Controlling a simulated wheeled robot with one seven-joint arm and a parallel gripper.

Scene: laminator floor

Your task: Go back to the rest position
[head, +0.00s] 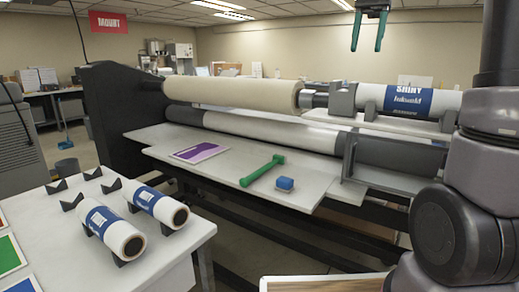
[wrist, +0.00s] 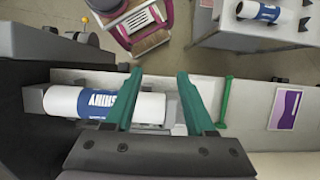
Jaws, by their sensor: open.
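My gripper (head: 370,30) is at the top of the head view, with its two green fingers apart and nothing between them. In the wrist view its green fingers (wrist: 157,100) point over the laminator bed. A roll labelled SHINY (head: 420,101) lies on grey supports at the laminator's right end. It also shows in the wrist view (wrist: 65,102), partly hidden behind the left finger. A large cream roll (head: 230,93) is mounted on the laminator to its left.
A green-handled tool (head: 262,171), a blue block (head: 285,184) and a purple sheet (head: 199,152) lie on the laminator's bed (head: 225,170). A white table (head: 165,250) at left front holds two blue-labelled rolls (head: 114,232) on black cradles, with several empty cradles behind.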

